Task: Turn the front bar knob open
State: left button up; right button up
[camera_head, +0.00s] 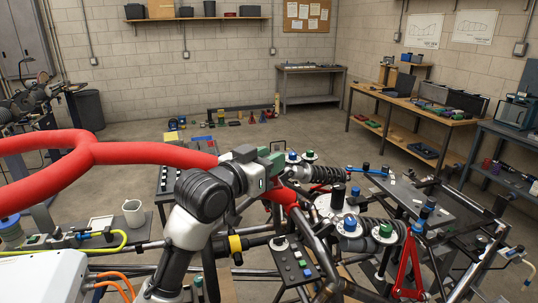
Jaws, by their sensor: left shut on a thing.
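My left gripper (268,168) is near the middle of the head view, at the end of a dark grey and silver arm. Its grey-green jaws are shut on a small part by the red tube (150,154). This fits the front bar knob, but the jaws hide it, so its turn position cannot be told. Round knobs on pale discs stand on the chassis: a green one (310,154) and a blue one (292,156) just right of the gripper, and a green one (385,231) and a blue one (350,223) lower right. My right gripper is not in view.
The red tube crosses from the left edge to the gripper. Dark chassis tubes and springs (319,173) fill the lower right. A wooden workbench (417,112) lines the right wall. The floor behind is mostly clear.

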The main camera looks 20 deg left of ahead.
pick_arm(q)
jog(key=shift+m+g+h, duration=0.6)
jog(key=shift+m+h, duration=0.2)
jog(key=shift+h, duration=0.3)
jog(key=o, duration=0.9)
jog(key=shift+o, duration=0.2)
jog(key=shift+a, duration=0.1)
jog(key=b+v, duration=0.4)
jog(key=v, duration=0.6)
jog(key=shift+s+a+b, duration=0.2)
jog(key=shift+a+b, duration=0.1)
